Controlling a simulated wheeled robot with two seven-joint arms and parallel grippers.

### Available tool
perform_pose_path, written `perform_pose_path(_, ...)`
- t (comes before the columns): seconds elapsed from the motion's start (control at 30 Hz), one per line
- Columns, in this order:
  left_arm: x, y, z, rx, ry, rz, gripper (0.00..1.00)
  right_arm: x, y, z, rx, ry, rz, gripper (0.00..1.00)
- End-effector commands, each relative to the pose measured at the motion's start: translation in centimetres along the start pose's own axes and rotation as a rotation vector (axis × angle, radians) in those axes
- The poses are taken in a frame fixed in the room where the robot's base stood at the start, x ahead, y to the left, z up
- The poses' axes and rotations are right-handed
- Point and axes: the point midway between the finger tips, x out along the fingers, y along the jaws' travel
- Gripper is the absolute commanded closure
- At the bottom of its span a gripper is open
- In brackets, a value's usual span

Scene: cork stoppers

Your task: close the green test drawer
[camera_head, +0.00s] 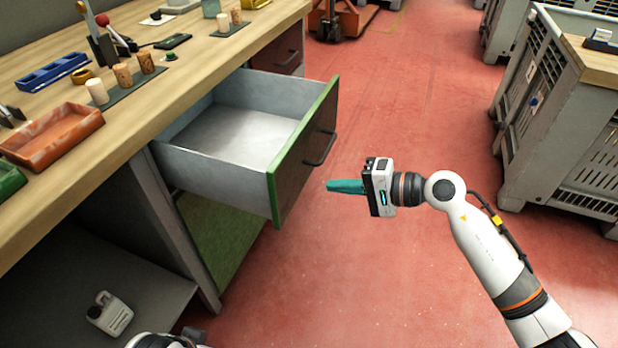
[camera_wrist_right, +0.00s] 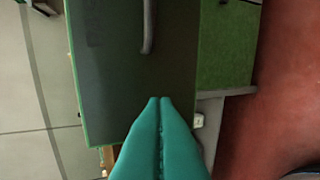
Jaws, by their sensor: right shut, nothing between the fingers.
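The green-edged drawer (camera_head: 274,183) stands pulled out from under the workbench in the head view, and its inside looks empty. Its dark front has a bar handle (camera_head: 320,149). In the right wrist view the drawer front (camera_wrist_right: 115,75) fills the middle, with the handle (camera_wrist_right: 148,27) at the top. My right gripper (camera_head: 330,186) is shut and empty, with teal fingers pointing at the drawer front. A gap seems to lie between the fingertips and the front. The fingertips (camera_wrist_right: 160,100) also show in the right wrist view. My left gripper is not clearly in view.
The wooden bench top (camera_head: 190,88) holds corks, a red tray (camera_head: 50,135) and a blue rack (camera_head: 52,71). Grey crates (camera_head: 560,110) stand at right. The red floor (camera_head: 400,110) between is clear.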

Motion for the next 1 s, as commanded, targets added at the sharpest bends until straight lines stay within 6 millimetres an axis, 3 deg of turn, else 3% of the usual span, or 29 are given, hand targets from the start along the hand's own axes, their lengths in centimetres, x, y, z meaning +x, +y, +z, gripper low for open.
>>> perform_pose_path(0.2,0.5,0.0,0.1,0.000,0.000,-0.001,0.64,4.3,0.6,0.0,0.001,0.001,0.005,1.00)
perform_pose_path(0.4,1.2,0.0,-0.1,0.000,0.008,-0.001,0.64,6.3,1.1,0.0,0.003,0.000,0.002,1.00)
perform_pose_path(1.0,1.6,-0.1,-0.1,0.000,0.013,-0.002,0.64,6.8,1.1,0.1,0.002,0.000,0.001,1.00)
